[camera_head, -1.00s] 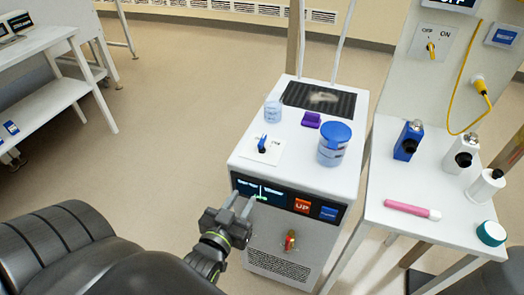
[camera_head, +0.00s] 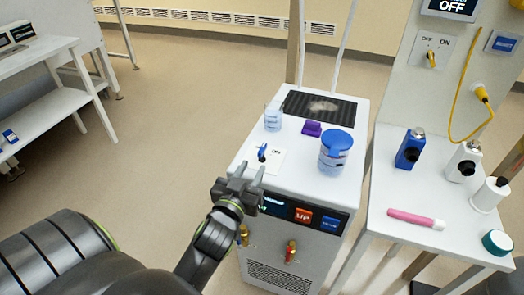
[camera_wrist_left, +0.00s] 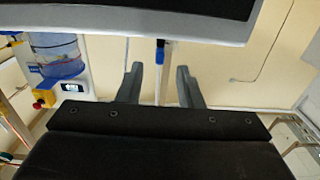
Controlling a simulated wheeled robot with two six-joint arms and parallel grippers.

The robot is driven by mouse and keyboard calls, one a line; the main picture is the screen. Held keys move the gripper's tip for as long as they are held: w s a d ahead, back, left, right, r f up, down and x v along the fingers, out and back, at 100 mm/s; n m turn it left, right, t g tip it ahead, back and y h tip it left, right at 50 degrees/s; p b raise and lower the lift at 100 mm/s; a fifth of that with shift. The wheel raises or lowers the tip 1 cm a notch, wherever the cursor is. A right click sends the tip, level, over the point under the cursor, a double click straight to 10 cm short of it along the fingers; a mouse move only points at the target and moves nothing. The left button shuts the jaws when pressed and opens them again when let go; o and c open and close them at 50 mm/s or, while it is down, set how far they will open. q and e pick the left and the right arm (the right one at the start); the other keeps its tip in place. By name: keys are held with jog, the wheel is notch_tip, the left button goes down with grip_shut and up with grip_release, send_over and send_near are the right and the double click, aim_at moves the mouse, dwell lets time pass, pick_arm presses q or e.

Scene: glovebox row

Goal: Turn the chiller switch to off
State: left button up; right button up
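The white chiller (camera_head: 310,175) stands in the middle of the head view. On its top near the front left is a white label plate (camera_head: 277,165) with a small dark-blue switch lever (camera_head: 262,152). My left gripper (camera_head: 241,175) is at the chiller's front top edge, just short of the switch, and hides part of the plate and the front display. Its fingers are apart and empty. In the left wrist view, which looks upside down, the blue lever (camera_wrist_left: 160,44) appears between and beyond the open fingers (camera_wrist_left: 162,85). I see no contact. My right gripper is out of view.
A blue-lidded jar (camera_head: 335,153), a clear beaker (camera_head: 273,117) and a purple block (camera_head: 312,128) share the chiller top. Brass and red valves (camera_head: 291,251) stick out in front. A white side table (camera_head: 390,190) with bottles stands right, below a wall switch (camera_head: 432,58).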

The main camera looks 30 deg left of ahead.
aim_at(259, 156)
pick_arm(q)
jog(key=x, duration=0.8)
jog(key=shift+d, duration=0.1)
grip_shut()
